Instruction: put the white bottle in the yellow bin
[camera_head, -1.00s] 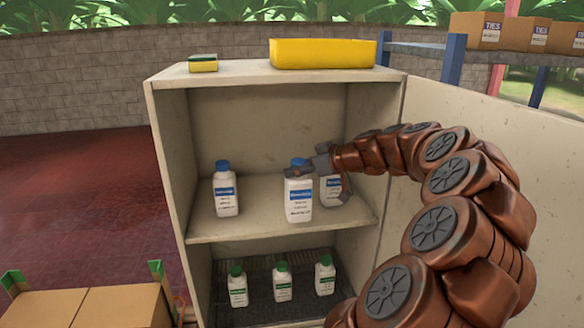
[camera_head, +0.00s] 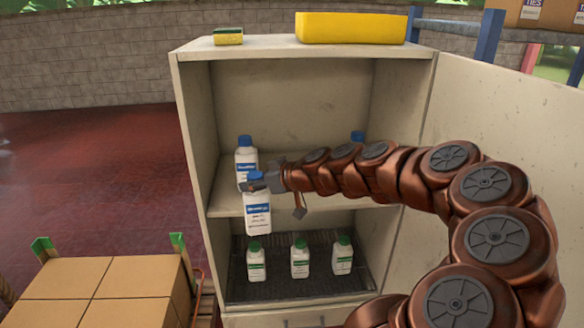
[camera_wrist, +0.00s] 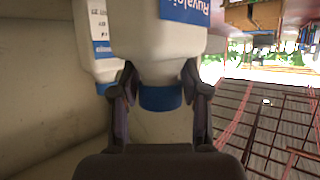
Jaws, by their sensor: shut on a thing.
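My gripper (camera_head: 262,181) is shut on a white bottle (camera_head: 257,218) with a blue cap and a blue label. The held bottle hangs about upright in front of the cabinet's middle shelf. In the wrist view the white bottle (camera_wrist: 178,38) appears cap down between the fingers of my gripper (camera_wrist: 160,82), which close around its cap end. The long yellow bin (camera_head: 350,28) sits on top of the cabinet, above and to the right of my gripper. Its inside cannot be seen from here.
Another blue-capped bottle (camera_head: 246,158) stands on the middle shelf (camera_head: 228,202), just behind the held one. A further blue cap (camera_head: 357,136) shows behind my arm. Green-capped bottles (camera_head: 300,262) stand below. A sponge (camera_head: 228,36) lies on the cabinet top. Cardboard boxes (camera_head: 100,290) sit lower left.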

